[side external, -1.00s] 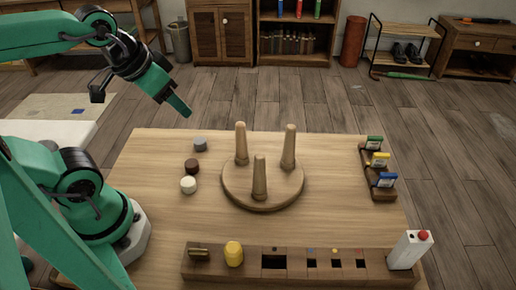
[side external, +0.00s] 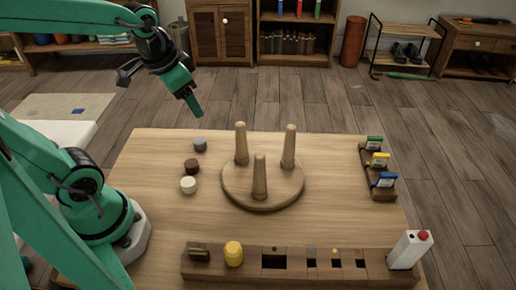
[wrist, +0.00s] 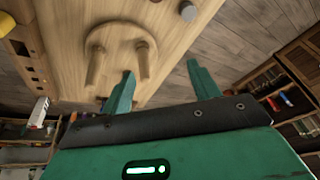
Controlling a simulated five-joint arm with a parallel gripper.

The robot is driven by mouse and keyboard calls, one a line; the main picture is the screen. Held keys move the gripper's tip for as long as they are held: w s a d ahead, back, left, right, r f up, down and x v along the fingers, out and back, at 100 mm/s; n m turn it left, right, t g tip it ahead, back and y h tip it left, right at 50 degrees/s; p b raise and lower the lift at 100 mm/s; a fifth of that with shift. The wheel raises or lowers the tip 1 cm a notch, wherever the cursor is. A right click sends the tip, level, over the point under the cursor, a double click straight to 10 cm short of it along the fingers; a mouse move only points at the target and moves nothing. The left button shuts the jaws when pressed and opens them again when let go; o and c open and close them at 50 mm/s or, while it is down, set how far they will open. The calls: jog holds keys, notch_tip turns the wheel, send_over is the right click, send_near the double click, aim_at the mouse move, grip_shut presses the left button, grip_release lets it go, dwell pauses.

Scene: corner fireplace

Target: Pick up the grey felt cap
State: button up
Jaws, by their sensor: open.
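The grey felt cap (side external: 200,145) is a small grey cylinder near the back left of the wooden table (side external: 330,225). In the wrist view the cap (wrist: 188,11) shows at the top, partly cut by the picture's edge. My gripper (side external: 198,110) is in the air above the table's back left edge and points down, tilted to the right. It is above the cap in the side view and clearly apart from it. In the wrist view its two fingers (wrist: 160,70) are spread, with nothing between them.
A dark brown cap (side external: 191,166) and a cream cap (side external: 188,185) sit in front of the grey one. A round base with three pegs (side external: 262,195) stands to the right. A slotted wooden rack (side external: 300,265) runs along the front, and a small rack (side external: 378,190) stands at right.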

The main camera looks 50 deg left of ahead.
jog(key=w+a+f+m+g, duration=0.1)
jog(key=w+a+f+g, duration=0.1)
jog(key=w+a+f, duration=0.3)
jog(key=m+g, duration=0.2)
send_near(201, 140)
jog(key=shift+s+d+f, duration=0.2)
jog(key=shift+s, duration=0.05)
jog(key=shift+a+f, duration=0.35)
jog(key=shift+f, duration=0.3)
jog(key=shift+f, duration=0.1)
jog(key=shift+f, duration=1.2)
jog(key=shift+w+f, duration=0.15)
jog(key=shift+f, duration=2.45)
